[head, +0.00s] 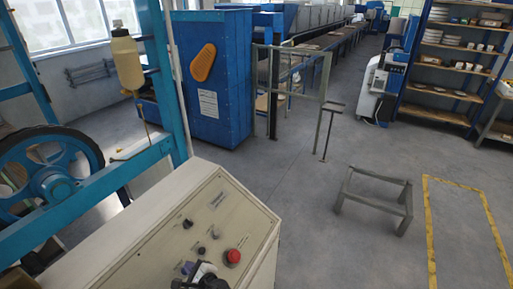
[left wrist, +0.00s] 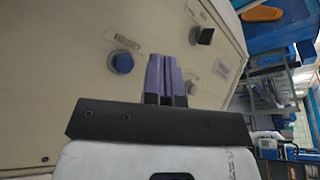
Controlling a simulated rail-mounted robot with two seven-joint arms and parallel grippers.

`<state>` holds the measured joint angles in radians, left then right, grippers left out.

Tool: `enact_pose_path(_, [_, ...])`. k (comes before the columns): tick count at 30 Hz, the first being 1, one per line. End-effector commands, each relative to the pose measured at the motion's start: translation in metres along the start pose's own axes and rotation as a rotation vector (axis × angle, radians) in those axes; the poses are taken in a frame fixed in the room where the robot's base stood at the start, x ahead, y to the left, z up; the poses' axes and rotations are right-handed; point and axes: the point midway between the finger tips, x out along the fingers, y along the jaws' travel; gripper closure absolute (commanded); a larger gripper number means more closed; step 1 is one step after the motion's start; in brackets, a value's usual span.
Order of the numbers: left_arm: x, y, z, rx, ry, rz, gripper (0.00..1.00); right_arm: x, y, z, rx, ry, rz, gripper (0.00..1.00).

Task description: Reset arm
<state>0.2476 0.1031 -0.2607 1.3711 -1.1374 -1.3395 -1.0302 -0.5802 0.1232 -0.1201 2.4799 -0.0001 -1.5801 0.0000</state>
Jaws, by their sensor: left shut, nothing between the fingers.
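My left gripper (head: 205,270) is at the bottom of the head view, over the lower part of a beige control panel (head: 150,255). In the left wrist view its purple fingers (left wrist: 164,75) are together, with nothing between them. The panel fills much of that view behind the fingers. A blue button (left wrist: 121,62) is left of the fingertips, and a black knob (left wrist: 203,36) is to their upper right. A red button (head: 232,257) is on the panel right of the gripper in the head view. I cannot tell whether the fingers touch the panel. My right gripper is not in view.
A blue machine frame with a large wheel (head: 50,170) stands left of the panel. A blue cabinet (head: 212,80) and a long conveyor line are behind. A low metal stand (head: 375,200) is on the floor at right. Open floor lies between the panel and stand.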

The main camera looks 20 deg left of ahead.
Motion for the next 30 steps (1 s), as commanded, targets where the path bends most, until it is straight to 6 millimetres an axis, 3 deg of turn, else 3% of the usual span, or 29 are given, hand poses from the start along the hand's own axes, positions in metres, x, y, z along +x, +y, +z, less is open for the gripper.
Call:
enact_pose_path(8, [0.000, 0.003, 0.001, -0.198, -0.006, 0.018, 1.00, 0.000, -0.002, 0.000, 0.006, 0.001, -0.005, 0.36])
enact_pose_path(12, [-0.004, 0.011, -0.007, -0.447, 0.048, 0.108, 1.00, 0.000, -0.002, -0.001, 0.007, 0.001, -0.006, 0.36])
enact_pose_path(17, [-0.028, -0.008, -0.001, -0.844, 0.184, 0.249, 1.00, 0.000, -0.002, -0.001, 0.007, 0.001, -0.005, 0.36])
enact_pose_path(21, [-0.060, -0.038, 0.018, -1.176, 0.348, 0.382, 1.00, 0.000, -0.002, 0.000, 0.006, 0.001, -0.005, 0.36])
enact_pose_path(24, [-0.093, -0.049, 0.039, -1.363, 0.491, 0.502, 1.00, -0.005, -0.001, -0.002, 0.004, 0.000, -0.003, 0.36])
enact_pose_path(27, [-0.136, -0.042, 0.065, -1.476, 0.645, 0.640, 1.00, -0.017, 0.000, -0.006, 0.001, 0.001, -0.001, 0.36])
enact_pose_path(30, [-0.181, -0.019, 0.097, -1.495, 0.788, 0.761, 1.00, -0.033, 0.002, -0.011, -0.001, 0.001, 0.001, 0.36])
